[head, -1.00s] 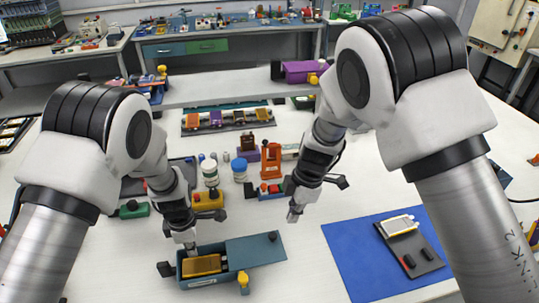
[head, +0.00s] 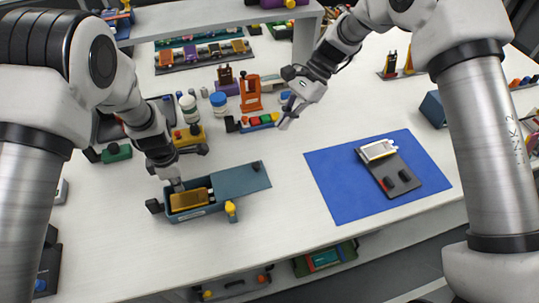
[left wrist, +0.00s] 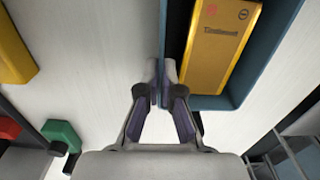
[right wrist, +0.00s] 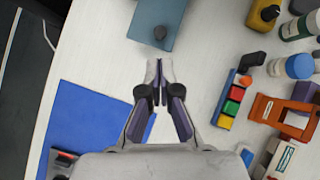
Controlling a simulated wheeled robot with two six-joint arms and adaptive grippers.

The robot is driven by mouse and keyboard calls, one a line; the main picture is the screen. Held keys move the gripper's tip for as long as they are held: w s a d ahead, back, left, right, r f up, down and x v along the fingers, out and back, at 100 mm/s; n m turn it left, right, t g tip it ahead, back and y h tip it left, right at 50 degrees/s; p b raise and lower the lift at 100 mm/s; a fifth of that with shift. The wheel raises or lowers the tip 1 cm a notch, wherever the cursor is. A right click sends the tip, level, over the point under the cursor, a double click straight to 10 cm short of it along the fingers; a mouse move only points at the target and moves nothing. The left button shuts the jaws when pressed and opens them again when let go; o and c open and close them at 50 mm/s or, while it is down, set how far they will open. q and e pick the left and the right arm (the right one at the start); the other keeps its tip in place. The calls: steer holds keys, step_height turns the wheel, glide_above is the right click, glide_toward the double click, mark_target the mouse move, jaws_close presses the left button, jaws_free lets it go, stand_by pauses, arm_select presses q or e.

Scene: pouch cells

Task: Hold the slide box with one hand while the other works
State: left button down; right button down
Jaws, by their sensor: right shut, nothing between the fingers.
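The slide box (head: 194,213) is a teal open tray with its teal lid (head: 235,180) drawn out to the right; the lid has a black knob (head: 257,165). A gold pouch cell (head: 190,200) lies inside, also seen in the left wrist view (left wrist: 218,45). My left gripper (head: 177,186) is at the box's far wall; in the left wrist view its fingers (left wrist: 161,75) are closed with the wall between them. My right gripper (head: 286,122) is shut and empty above the table, beyond the lid. In the right wrist view its fingertips (right wrist: 160,65) are apart from the lid (right wrist: 163,18).
A blue mat (head: 340,195) to the right bears a dark plate (head: 393,175) with a silver cell (head: 378,150). Behind stand an orange stand (head: 250,95), a row of colored blocks (head: 255,122) and jars (head: 218,102). White table between lid and mat is clear.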

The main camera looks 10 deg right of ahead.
steer(key=w+d+f+m+y, duration=0.1)
steer(key=d+f+m+y, duration=0.1)
steer(key=d+f, duration=0.35)
steer(key=shift+t, duration=0.3)
steer(key=x, duration=0.7)
steer(key=shift+s+a, duration=0.2)
steer(key=shift+s, duration=0.1)
steer(key=a, duration=0.2)
steer(key=s+a, duration=0.1)
steer(key=shift+a+f, duration=0.25)
steer(key=shift+a, duration=0.5)
glide_toward(217, 181)
steer(key=x, duration=0.5)
steer(key=shift+s+a+r, duration=0.1)
steer(key=shift+a, duration=0.1)
steer(key=shift+d, duration=0.1)
